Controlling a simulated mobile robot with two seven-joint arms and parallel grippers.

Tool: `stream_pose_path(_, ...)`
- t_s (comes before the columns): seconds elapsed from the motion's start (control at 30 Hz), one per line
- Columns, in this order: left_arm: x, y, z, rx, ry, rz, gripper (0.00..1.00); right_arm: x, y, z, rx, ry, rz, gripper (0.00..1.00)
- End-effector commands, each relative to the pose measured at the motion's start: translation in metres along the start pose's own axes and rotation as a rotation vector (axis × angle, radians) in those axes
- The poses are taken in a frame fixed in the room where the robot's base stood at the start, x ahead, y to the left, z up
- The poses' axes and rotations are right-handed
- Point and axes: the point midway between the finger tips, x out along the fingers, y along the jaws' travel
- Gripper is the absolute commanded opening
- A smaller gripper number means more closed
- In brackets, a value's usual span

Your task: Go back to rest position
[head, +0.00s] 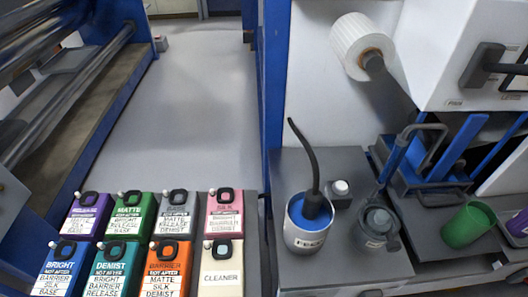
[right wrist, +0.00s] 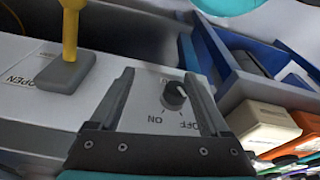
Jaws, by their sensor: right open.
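My right gripper (right wrist: 158,75) shows in the right wrist view, with its two dark fingers spread apart and nothing held between them. A black round knob (right wrist: 174,95) on a pale panel (right wrist: 148,112) marked ON and OFF appears between the fingers. I cannot tell whether the fingers touch the panel. Neither gripper shows in the head view, and my left gripper is not seen at all.
A yellow lever (right wrist: 70,30) stands beside the right gripper, near an OPEN label. Several labelled containers, including an orange one (head: 170,268), stand at lower left. A blue-topped canister (head: 309,226) and green cup (head: 467,226) are right. The grey floor (head: 195,110) is clear.

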Motion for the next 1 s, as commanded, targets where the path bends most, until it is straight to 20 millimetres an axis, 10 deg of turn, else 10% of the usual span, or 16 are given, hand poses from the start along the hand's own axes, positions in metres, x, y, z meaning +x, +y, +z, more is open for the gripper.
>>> stream_pose_path(0.5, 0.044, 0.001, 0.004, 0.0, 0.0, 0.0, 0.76, 0.151, -0.007, 0.137, -0.019, -0.092, -0.01, 0.8)
stream_pose_path(0.73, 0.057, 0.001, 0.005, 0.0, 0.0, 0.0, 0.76, 0.18, -0.008, 0.193, -0.027, -0.119, -0.012, 0.8)
stream_pose_path(1.0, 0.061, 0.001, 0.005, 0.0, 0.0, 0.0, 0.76, 0.185, -0.007, 0.214, -0.03, -0.128, -0.013, 0.8)
